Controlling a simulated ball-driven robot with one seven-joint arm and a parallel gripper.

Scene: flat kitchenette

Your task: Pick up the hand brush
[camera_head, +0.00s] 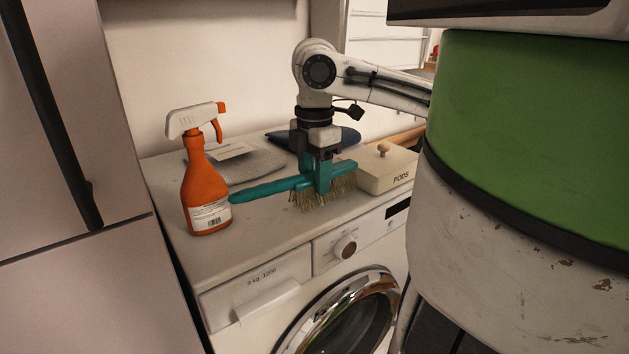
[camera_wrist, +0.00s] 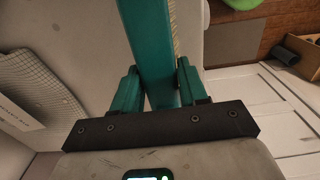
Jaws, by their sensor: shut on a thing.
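The hand brush (camera_head: 268,189) is teal with pale tan bristles. It lies level over the top of the washing machine, its handle pointing left and its bristles facing down. My gripper (camera_head: 317,175) comes straight down from above and is shut on the brush near the bristle end. In the wrist view the teal brush body (camera_wrist: 151,45) runs up between the two teal fingers of my gripper (camera_wrist: 157,85). Whether the bristles touch the machine top or hang just above it, I cannot tell.
An orange spray bottle (camera_head: 206,190) stands left of the brush handle. A pale box marked PODS (camera_head: 387,172) with a knobbed lid is close on the right. A grey folded cloth (camera_head: 250,164) and a dark blue item (camera_head: 347,138) lie behind. The washing machine's (camera_head: 245,230) front left top is clear.

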